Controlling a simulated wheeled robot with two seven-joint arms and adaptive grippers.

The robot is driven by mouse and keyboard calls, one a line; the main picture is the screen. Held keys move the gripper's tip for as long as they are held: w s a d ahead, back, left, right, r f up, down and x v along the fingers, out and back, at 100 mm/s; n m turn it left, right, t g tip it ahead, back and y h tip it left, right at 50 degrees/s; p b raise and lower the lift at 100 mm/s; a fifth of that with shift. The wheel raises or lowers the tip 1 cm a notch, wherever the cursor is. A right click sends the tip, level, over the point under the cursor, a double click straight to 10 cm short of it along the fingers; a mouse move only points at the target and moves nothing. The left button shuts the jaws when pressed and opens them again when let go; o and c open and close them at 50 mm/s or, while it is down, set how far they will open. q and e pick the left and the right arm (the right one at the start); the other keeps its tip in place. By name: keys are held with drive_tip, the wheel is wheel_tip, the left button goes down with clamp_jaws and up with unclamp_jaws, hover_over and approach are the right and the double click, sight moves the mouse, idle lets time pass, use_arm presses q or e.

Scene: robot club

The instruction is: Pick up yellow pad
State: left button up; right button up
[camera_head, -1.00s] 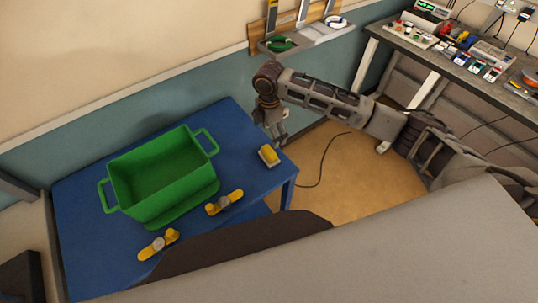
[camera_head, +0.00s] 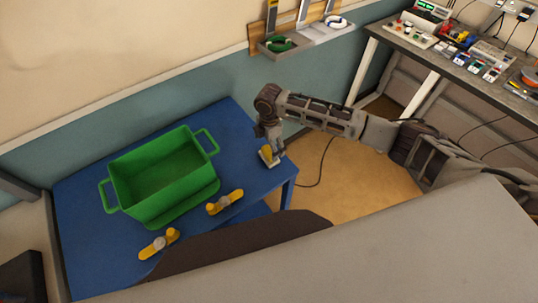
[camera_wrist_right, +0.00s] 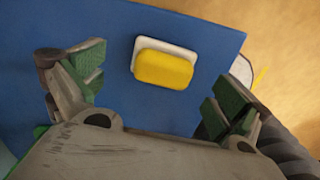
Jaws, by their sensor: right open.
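The yellow pad (camera_wrist_right: 163,69) lies on a white base on the blue table (camera_wrist_right: 112,20), near the table's right edge. In the head view the yellow pad (camera_head: 266,155) is partly hidden by my right gripper (camera_head: 273,150), which is right over it. In the right wrist view my right gripper (camera_wrist_right: 160,88) is open, with green-padded fingers apart on either side of the pad. The pad shows between and ahead of the fingertips, and I see no finger touching it. My left gripper is not in view.
A green bin (camera_head: 165,178) with two handles stands on the table to the left. Two yellow tools with grey middles, one (camera_head: 225,202) and another (camera_head: 159,244), lie in front of it. A wall shelf (camera_head: 305,40) and a cluttered workbench (camera_head: 480,78) are beyond.

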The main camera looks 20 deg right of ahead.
sight(269, 150)
drive_tip(key=shift+f, duration=0.15)
drive_tip(key=shift+s+a+f+p, duration=0.1)
drive_tip(key=shift+f+p, duration=0.05)
drive_tip(key=shift+f, duration=0.7)
drive_tip(key=shift+s+f+p, duration=0.15)
drive_tip(key=shift+f+p, duration=0.05)
drive_tip(key=shift+f, duration=0.6)
drive_tip(key=shift+s+a+f+p, duration=0.1)
drive_tip(key=shift+f+p, duration=0.05)
drive_tip(key=shift+f, duration=0.7)
drive_tip(key=shift+c, duration=0.4)
drive_tip(key=shift+d, duration=0.1)
drive_tip(key=c, duration=0.9)
drive_tip(key=shift+r, duration=0.2)
drive_tip(key=shift+r+b, duration=0.5)
drive_tip(key=shift+r, duration=4.35)
